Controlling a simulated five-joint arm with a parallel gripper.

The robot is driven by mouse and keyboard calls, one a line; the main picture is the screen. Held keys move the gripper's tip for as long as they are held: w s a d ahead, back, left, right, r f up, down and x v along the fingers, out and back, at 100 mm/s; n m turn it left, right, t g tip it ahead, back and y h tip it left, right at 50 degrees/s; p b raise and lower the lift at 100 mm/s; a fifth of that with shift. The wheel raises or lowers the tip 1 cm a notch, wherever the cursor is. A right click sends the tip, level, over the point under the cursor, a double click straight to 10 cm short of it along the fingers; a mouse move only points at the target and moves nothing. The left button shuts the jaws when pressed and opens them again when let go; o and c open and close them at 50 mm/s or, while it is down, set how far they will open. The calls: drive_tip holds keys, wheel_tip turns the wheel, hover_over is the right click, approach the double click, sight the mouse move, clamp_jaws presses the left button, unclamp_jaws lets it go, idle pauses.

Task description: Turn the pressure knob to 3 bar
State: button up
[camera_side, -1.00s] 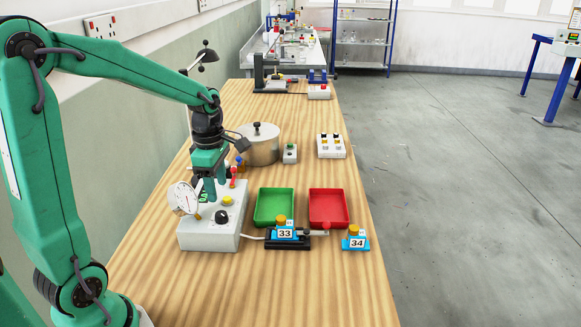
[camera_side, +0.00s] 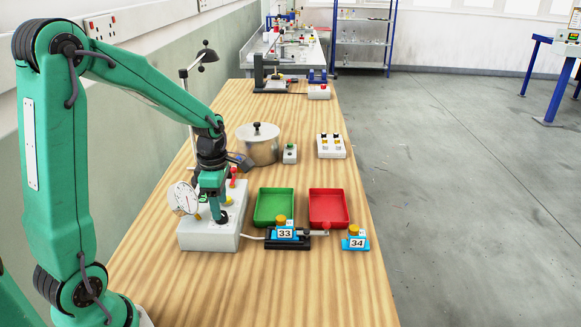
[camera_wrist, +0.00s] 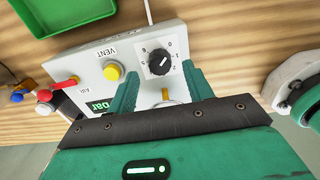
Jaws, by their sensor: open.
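The black pressure knob (camera_wrist: 158,62) sits on the grey control box (camera_side: 200,238), inside a printed scale whose 0, 1, 2 and 5 can be made out. A pale pointer mark on it seems to face the upper right in the wrist view; its exact reading is unclear. My gripper (camera_wrist: 160,71) is open, with one finger on each side of the knob; contact cannot be told. In the side view my gripper (camera_side: 218,214) hides most of the knob. A round white dial gauge (camera_side: 183,198) stands at the box's left; its reading is too small to tell.
The box also carries a yellow VENT button (camera_wrist: 112,71) and a red AIR lever (camera_wrist: 65,83). Green (camera_side: 274,207) and red (camera_side: 328,208) trays lie to the right, with blue blocks marked 33 (camera_side: 284,233) and 34 (camera_side: 356,241) in front. A metal pot (camera_side: 262,147) stands behind.

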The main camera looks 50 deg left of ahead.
drive_tip(key=shift+f, duration=1.35)
drive_tip(key=c, duration=1)
drive_tip(key=shift+o, duration=0.2)
